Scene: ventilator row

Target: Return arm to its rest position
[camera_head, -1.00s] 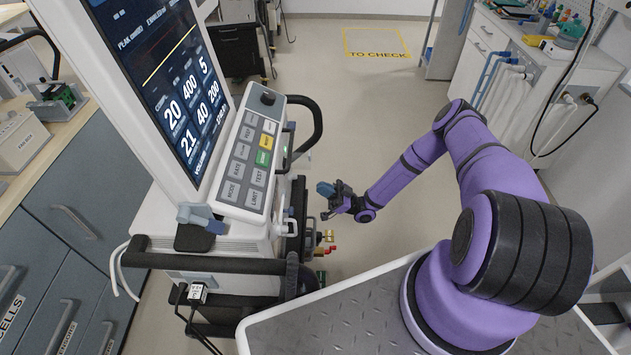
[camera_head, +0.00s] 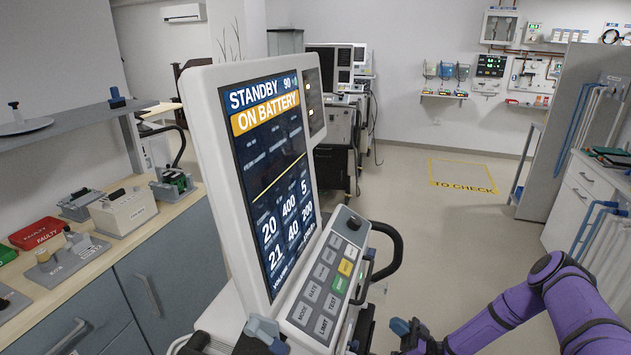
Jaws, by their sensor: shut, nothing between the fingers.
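My purple arm (camera_head: 505,312) reaches in from the lower right of the head view. My gripper (camera_head: 403,328) is at the bottom edge, just right of the ventilator's lower side. It is shut and holds nothing. Its lower part is cut off by the frame. The ventilator (camera_head: 192,90) stands at the centre left, tilted in the picture. Its screen (camera_head: 268,165) reads "STANDBY" and "ON BATTERY". Its key panel (camera_head: 330,283) has grey keys, one yellow key and one green key. A dark handle (camera_head: 397,250) curves out on its right side, above my gripper.
A workbench (camera_head: 75,287) with boxes and a red "FAULTY" tray (camera_head: 37,233) lines the left. A floor area marked "TO CHECK" (camera_head: 463,187) lies at the back right. A white cabinet (camera_head: 574,205) stands at the right. The floor (camera_head: 440,235) between is clear.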

